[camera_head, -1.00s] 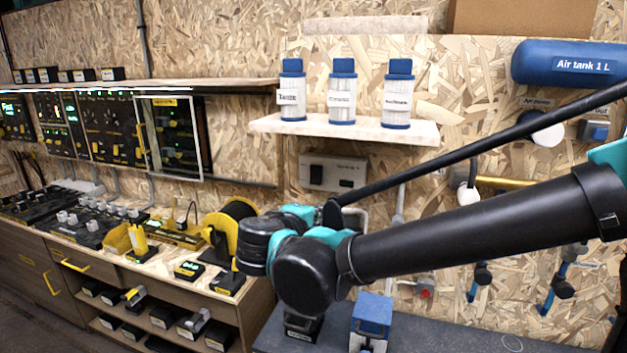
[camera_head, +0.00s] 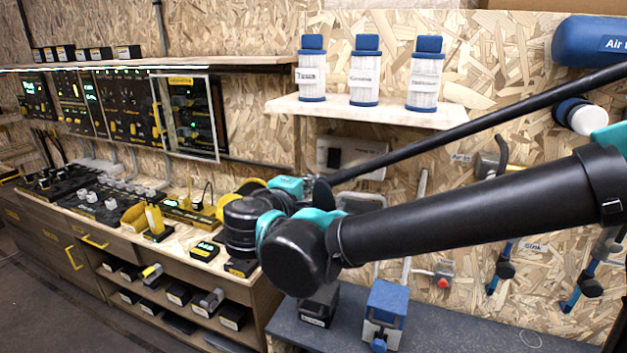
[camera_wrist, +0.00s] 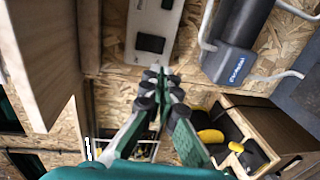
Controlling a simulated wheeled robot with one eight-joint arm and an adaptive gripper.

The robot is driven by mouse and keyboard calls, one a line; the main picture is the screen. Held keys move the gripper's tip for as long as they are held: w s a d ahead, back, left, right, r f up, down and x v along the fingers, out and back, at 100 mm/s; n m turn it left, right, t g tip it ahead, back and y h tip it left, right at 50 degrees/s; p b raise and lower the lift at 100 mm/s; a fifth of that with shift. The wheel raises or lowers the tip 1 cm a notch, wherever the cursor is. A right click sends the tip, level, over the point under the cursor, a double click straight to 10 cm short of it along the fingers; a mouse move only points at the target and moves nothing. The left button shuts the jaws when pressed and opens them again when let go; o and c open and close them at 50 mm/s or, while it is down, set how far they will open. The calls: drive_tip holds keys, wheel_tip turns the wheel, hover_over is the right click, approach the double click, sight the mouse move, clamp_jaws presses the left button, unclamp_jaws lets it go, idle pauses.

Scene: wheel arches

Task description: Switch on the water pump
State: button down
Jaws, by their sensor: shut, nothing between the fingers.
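A pale switch panel (camera_head: 352,154) is on the chipboard wall under the canister shelf, with a dark switch (camera_head: 333,157) at its left end. Its printed label is too blurred to read. My arm hides part of the panel's lower side. In the wrist view the panel (camera_wrist: 136,50) is at top centre, with a dark switch (camera_wrist: 150,43) and a second dark part above it. My gripper (camera_wrist: 160,78) is shut and empty, its fingertips just below the switch in that picture. Contact cannot be made out.
The shelf (camera_head: 455,116) carries canisters; its wood edge (camera_wrist: 45,60) is close at left in the wrist view. A dark labelled cylinder (camera_wrist: 235,50) with grey pipes is at right. A blue-topped device (camera_head: 386,300) stands on the grey bench (camera_head: 450,330).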

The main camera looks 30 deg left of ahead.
sight(332, 166)
drive_tip(key=w, duration=0.3)
drive_tip(key=w+f, duration=0.1)
drive_tip(key=w, duration=0.3)
drive_tip(key=w+a, duration=0.1)
drive_tip(key=w, duration=0.3)
drive_tip(key=shift+w+a+f, duration=0.1)
drive_tip(key=shift+w+f, duration=0.1)
drive_tip(key=shift+f, duration=0.1)
drive_tip(key=shift+w+f+t, duration=0.25)
drive_tip(key=shift+w+t, duration=0.15)
drive_tip(key=shift+t, duration=0.1)
drive_tip(key=shift+r, duration=0.1)
drive_tip(key=shift+s, duration=0.15)
